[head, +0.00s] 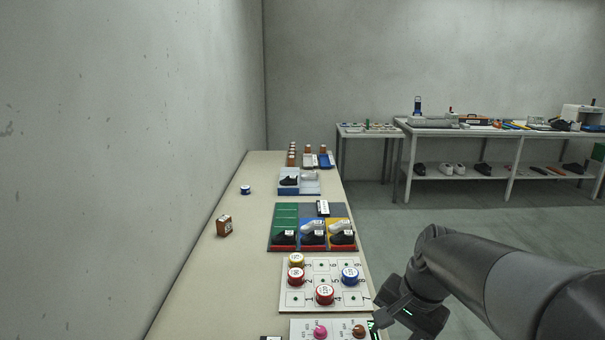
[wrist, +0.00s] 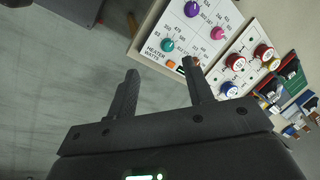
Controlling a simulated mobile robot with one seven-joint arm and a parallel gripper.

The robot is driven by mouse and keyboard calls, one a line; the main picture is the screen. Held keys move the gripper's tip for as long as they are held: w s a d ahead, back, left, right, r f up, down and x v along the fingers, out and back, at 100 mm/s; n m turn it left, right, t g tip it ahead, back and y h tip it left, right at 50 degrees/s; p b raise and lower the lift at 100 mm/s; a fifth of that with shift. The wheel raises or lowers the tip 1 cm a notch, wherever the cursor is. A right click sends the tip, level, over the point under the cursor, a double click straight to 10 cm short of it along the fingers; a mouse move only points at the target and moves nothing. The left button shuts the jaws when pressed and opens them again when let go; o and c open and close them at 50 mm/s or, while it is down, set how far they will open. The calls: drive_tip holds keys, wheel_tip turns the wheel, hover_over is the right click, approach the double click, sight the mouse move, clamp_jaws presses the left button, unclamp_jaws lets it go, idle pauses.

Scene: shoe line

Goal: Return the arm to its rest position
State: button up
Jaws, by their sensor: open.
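My arm (head: 480,272) reaches in from the right side of the head view. My gripper (head: 402,313) is beside the right edge of the long bench, near its front end. In the wrist view my gripper (wrist: 160,85) is open, with two dark fingers apart and nothing between them. Beyond the fingertips lie grey floor and the edge of the bench.
The long bench (head: 192,290) runs along the wall. It holds a knob panel (wrist: 178,25), a numbered board (head: 312,302) with coloured round pieces, shoe trays (head: 285,212) and a brown box (head: 224,225). A side table (head: 405,128) stands far right. Floor (head: 375,225) between is clear.

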drive_tip(key=s+a+r+n+t+h, duration=0.1)
drive_tip(key=s+r+n+t+h, duration=0.1)
drive_tip(key=s+n, duration=0.6)
drive_tip(key=shift+s+a+r+t, duration=0.3)
drive_tip(key=shift+s+r+t, duration=0.55)
drive_tip(key=shift+s, duration=0.35)
drive_tip(key=shift+f, duration=0.1)
idle(1.6)
